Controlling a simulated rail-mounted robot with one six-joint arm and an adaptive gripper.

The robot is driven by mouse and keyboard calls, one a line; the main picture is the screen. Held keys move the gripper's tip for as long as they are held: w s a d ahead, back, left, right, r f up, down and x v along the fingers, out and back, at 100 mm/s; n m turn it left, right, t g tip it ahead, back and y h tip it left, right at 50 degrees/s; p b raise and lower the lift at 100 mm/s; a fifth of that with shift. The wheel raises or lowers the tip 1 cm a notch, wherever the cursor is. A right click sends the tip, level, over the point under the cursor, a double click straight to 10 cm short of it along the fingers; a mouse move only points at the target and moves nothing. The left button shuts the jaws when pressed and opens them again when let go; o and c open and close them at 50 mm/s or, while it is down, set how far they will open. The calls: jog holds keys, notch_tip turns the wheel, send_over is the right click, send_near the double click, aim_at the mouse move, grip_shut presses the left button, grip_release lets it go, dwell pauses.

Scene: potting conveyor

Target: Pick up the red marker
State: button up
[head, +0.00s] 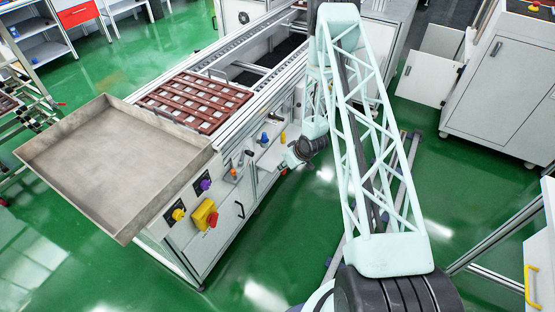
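My gripper (287,164) hangs at the end of my arm, just in front of the cabinet and to the right of that item. It appears apart from the item. The fingers are tiny and dark in this view, so I cannot tell whether they are open or shut.
A brown slotted tray (160,100) lies on the conveyor, beside a large empty metal tray (70,185). Yellow-and-red switch (206,215) protrudes from the cabinet.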

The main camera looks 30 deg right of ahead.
jog(key=s, duration=0.6)
jog(key=shift+s+d, duration=0.15)
jog(key=shift+d, duration=0.3)
jog(key=shift+r, duration=0.1)
